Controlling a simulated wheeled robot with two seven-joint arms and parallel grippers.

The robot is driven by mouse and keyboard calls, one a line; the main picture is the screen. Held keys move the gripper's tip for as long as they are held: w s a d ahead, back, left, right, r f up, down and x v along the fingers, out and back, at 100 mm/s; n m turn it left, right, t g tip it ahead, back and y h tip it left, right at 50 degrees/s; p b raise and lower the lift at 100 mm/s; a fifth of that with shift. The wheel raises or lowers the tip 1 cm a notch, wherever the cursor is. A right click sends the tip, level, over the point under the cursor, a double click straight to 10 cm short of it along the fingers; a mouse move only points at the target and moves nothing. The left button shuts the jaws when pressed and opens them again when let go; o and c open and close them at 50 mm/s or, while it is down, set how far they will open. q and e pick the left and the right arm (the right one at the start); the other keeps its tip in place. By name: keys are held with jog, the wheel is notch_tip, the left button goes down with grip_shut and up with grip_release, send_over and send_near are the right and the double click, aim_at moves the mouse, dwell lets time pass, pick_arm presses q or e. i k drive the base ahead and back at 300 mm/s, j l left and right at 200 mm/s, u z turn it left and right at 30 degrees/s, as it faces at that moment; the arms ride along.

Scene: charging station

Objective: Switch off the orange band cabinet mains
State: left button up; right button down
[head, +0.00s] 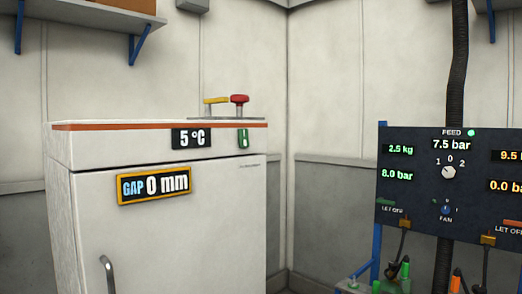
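The white cabinet (170,225) stands at the left of the head view, with an orange band (110,127) along its top front edge. On its top, near the right end, a red knob (239,99) and a yellow bar (215,100) stand on a thin plate. Below them on the front is a small green-lit rocker or indicator (243,138); its exact position is too small to tell. A display reads 5 °C (191,139) and a yellow-framed sign reads GAP 0 mm (154,186). The cabinet door looks shut. Neither of my grippers is in view.
A dark panel (410,160) at the right has readouts, a FEED dial (448,172) at 7.5 bar and a FAN knob (446,210). A black hose (457,60) rises behind it. A shelf (90,25) hangs at upper left. A gap separates cabinet and panel.

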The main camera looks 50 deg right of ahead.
aim_at(244, 142)
jog(key=l, duration=1.55)
